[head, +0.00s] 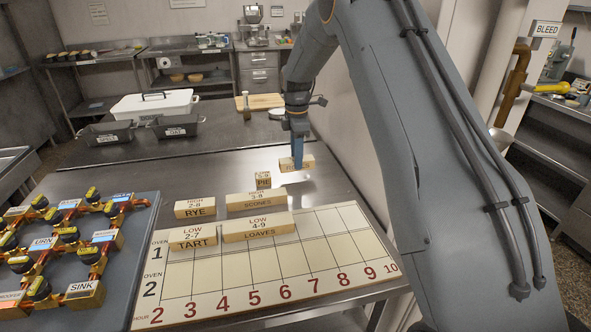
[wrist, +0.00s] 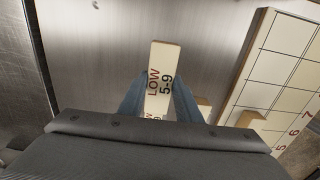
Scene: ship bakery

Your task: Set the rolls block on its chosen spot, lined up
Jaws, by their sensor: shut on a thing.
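My gripper (head: 297,150) is shut on the rolls block (head: 306,162), a cream block at the far side of the steel table, beyond the chart board. In the wrist view the rolls block (wrist: 162,75) reads LOW 5-9 and sits between the two blue fingers (wrist: 158,97). I cannot tell whether it touches the table. The chart board (head: 325,250) has rows for oven 1 and 2 and hour columns 2 to 10. It also shows at the right of the wrist view (wrist: 285,60). Its lower row and the right part of its upper row look bare.
The tart block (head: 193,238) and loaves block (head: 258,228) lie on the board's upper row. The rye (head: 195,209), scones (head: 256,201) and pie (head: 263,180) blocks stand behind the board. A pipe-and-valve panel (head: 130,250) lies at left. Dark pans (head: 176,128) stand farther back.

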